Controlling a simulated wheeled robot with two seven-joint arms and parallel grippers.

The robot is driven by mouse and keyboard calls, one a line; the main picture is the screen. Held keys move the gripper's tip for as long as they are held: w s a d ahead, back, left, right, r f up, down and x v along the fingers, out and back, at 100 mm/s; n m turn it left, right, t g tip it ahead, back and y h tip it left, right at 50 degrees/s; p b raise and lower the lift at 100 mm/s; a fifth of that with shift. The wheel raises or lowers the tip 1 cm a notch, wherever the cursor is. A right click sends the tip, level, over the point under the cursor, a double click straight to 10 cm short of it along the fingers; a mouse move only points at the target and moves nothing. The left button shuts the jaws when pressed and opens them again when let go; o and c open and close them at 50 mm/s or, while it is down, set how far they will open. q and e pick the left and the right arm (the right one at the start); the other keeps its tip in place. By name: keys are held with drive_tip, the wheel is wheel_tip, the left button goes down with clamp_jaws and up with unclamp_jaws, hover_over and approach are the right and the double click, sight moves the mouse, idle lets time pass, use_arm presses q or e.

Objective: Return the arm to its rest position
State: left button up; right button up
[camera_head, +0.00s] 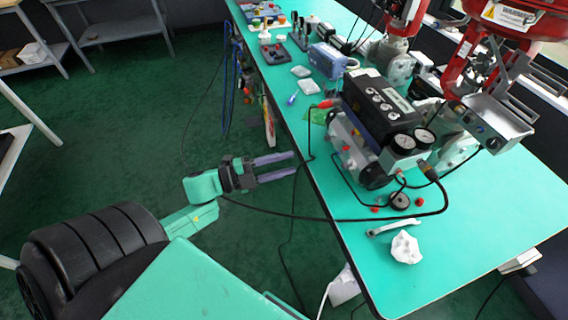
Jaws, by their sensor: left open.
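My left gripper (276,168) is out over the green floor, just left of the workbench's edge. Its two grey-purple fingers point right toward the bench, are spread apart and hold nothing. My left arm comes in from the lower left, with its green wrist behind the gripper. The black valve positioner (377,108) with two round gauges sits on the turquoise workbench (500,215), to the right of the gripper and apart from it. My right gripper is not in view.
A wrench (393,227) and a crumpled white cloth (406,248) lie near the bench's front. Black cables hang over the bench's left edge close to the gripper. Red valve actuators (508,22) stand at the back right. Open floor (130,120) lies to the left.

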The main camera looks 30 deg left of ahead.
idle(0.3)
use_arm(q)
drive_tip(key=s+a+f+n+g+y, duration=0.15)
drive_tip(key=a+f+n+y, duration=0.25)
drive_tip(key=f, duration=0.6)
drive_tip(key=s+a+f+n+g+y, duration=0.1)
drive_tip(key=s+a+f+n+y, duration=0.3)
drive_tip(key=f, duration=0.5)
drive_tip(key=s+a+f+n+g+y, duration=0.1)
drive_tip(key=a+f+n+y, duration=0.3)
drive_tip(key=f, duration=0.6)
drive_tip(key=s+d+f+n+g, duration=0.3)
drive_tip(key=s+f, duration=0.6)
drive_tip(key=s, duration=0.3)
drive_tip(key=s+d+f+n+g, duration=0.4)
drive_tip(key=s+d+f+g, duration=0.2)
drive_tip(key=s+f, duration=0.3)
drive_tip(key=s, duration=0.3)
drive_tip(key=shift+w+d, duration=0.1)
